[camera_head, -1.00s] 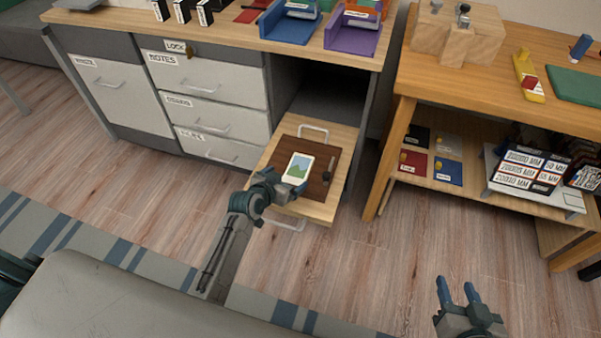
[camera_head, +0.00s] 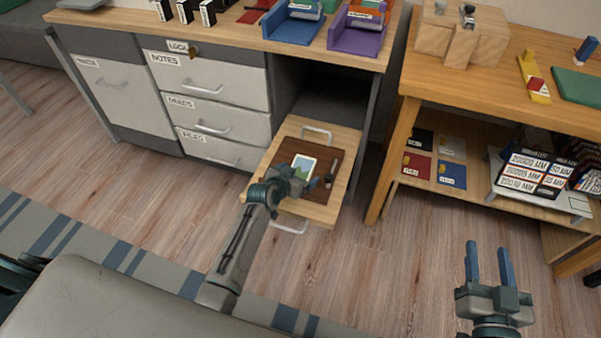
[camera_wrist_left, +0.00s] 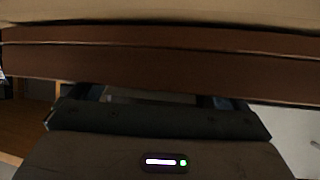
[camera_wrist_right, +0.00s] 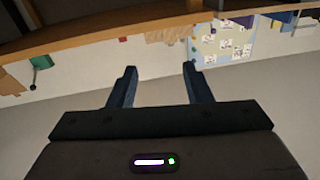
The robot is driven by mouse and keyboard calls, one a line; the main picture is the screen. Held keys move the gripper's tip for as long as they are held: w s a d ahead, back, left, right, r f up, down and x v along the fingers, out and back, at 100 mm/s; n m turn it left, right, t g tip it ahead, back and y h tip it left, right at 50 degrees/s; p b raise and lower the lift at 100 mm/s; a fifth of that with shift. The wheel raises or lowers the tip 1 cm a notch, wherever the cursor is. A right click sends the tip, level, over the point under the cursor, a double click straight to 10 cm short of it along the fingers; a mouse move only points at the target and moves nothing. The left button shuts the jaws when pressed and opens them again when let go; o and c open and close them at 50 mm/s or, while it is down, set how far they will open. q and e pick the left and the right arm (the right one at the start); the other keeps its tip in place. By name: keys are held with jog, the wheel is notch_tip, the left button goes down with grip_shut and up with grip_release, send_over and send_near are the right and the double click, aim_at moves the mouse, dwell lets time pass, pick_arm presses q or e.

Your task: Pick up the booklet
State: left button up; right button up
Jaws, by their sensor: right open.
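A pale card-like item with a landscape picture (camera_head: 303,165) lies on a dark brown board (camera_head: 325,156) in a pulled-out wooden tray; I cannot tell for sure that it is the booklet. My left gripper (camera_head: 321,181) is over the tray, just right of and below the picture, with its fingers apart. It hides the picture's lower edge. In the left wrist view a brown edge (camera_wrist_left: 160,70) hides most of the fingers, and contact cannot be told. My right gripper (camera_head: 488,262) is open and empty over the floor at right; it also shows in the right wrist view (camera_wrist_right: 157,72).
A dark pen-like object (camera_head: 331,171) lies on the board. The tray (camera_head: 343,196) sticks out of the desk (camera_head: 222,86). A wooden table (camera_head: 480,80) stands at right, with several small flat items and boxes on its lower shelf. The floor between is clear.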

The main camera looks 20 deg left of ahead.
pick_arm(q)
jog(key=c, duration=1.2)
jog(key=shift+o, duration=0.2)
